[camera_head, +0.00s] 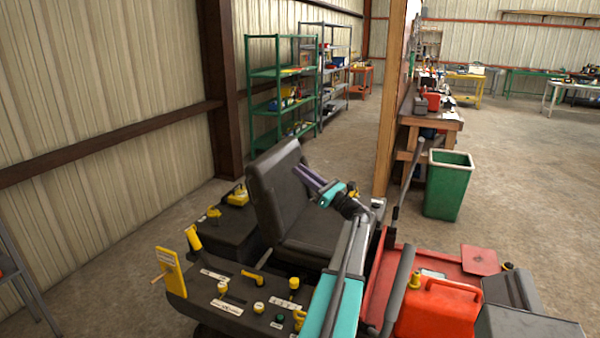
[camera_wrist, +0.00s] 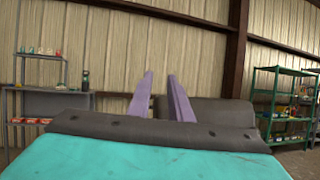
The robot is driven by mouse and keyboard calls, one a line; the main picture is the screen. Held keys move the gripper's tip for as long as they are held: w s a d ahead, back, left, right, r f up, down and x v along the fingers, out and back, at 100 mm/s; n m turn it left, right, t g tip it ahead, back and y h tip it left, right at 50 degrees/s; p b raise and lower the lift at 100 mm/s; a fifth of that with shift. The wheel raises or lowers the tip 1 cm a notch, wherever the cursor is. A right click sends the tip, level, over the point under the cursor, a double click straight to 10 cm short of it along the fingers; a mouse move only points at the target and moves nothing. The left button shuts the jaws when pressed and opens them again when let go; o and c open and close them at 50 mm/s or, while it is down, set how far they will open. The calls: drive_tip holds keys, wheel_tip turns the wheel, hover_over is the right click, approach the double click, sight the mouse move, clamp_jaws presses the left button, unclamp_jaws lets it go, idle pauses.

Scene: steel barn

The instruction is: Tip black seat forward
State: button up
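The black seat (camera_head: 272,192) is on the machine at the middle of the head view. Its backrest stands upright, leaning slightly back, and its cushion lies flat. My gripper (camera_head: 301,171) reaches over the cushion from the right, its purple fingers pointing at the upper front of the backrest. In the wrist view my gripper (camera_wrist: 160,76) has its two fingers apart with nothing between them. The dark backrest (camera_wrist: 225,111) shows beyond the fingers, mostly to their right. I cannot tell whether the fingertips touch it.
A dark console (camera_head: 235,295) with yellow knobs and levers lies in front of the seat. A red fuel can (camera_head: 438,308) stands to the right. A green bin (camera_head: 448,185) and a wooden post (camera_head: 391,100) are behind. Open concrete floor lies at the left.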

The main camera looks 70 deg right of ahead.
drive_tip(key=v, duration=0.7)
drive_tip(key=shift+s+r+b, duration=0.2)
drive_tip(key=shift+b, duration=0.2)
idle(0.6)
idle(0.7)
